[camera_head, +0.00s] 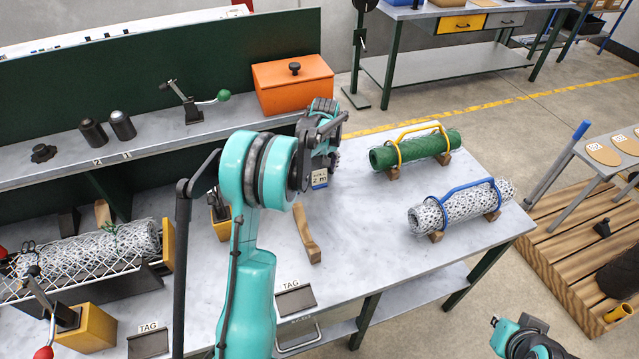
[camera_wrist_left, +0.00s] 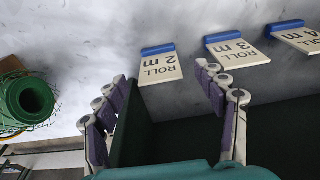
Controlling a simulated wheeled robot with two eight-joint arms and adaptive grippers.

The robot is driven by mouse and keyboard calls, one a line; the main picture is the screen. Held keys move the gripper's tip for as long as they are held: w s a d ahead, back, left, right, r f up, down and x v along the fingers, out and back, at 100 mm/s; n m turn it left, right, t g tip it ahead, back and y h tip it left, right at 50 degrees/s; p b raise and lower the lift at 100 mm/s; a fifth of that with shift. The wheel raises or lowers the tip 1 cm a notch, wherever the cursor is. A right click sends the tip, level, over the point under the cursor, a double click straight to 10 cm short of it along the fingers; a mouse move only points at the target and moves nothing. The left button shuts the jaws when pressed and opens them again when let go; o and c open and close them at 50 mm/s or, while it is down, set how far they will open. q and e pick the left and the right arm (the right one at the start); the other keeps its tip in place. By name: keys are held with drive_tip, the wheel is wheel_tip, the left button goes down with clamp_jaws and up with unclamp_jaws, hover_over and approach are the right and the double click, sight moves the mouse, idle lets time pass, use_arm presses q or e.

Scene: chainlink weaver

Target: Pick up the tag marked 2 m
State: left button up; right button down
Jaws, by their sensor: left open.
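The tag marked 2 m (camera_head: 319,181) is a cream card with a blue edge, seen just below my left gripper (camera_head: 326,158) in the head view. In the left wrist view the same tag (camera_wrist_left: 161,68) reads "ROLL 2 m" and lies on the grey surface. My left gripper (camera_wrist_left: 162,76) is open and empty, its two fingers to either side of the tag in the picture. I cannot tell the gap in depth between fingers and tag. A teal and dark part of my right arm shows at the bottom right of the head view; its jaws are unclear.
Tags marked 3 m (camera_wrist_left: 238,51) and 4 m (camera_wrist_left: 300,38) lie right of it. A green mesh roll (camera_head: 415,151) and a grey mesh roll (camera_head: 462,207) rest on the bench. An orange box (camera_head: 292,87) stands behind my left arm. Dark TAG holders (camera_head: 295,300) sit at the front edge.

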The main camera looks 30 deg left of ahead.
sight(319, 183)
use_arm(q)
drive_tip(key=f, duration=0.2)
drive_tip(key=f+b, duration=0.1)
drive_tip(key=w+a+f+b, duration=0.1)
drive_tip(key=f, duration=0.1)
drive_tip(key=shift+f, duration=0.35)
drive_tip(key=shift+s+r, duration=0.1)
drive_tip(key=shift+c, duration=0.3)
drive_tip(key=c, duration=1)
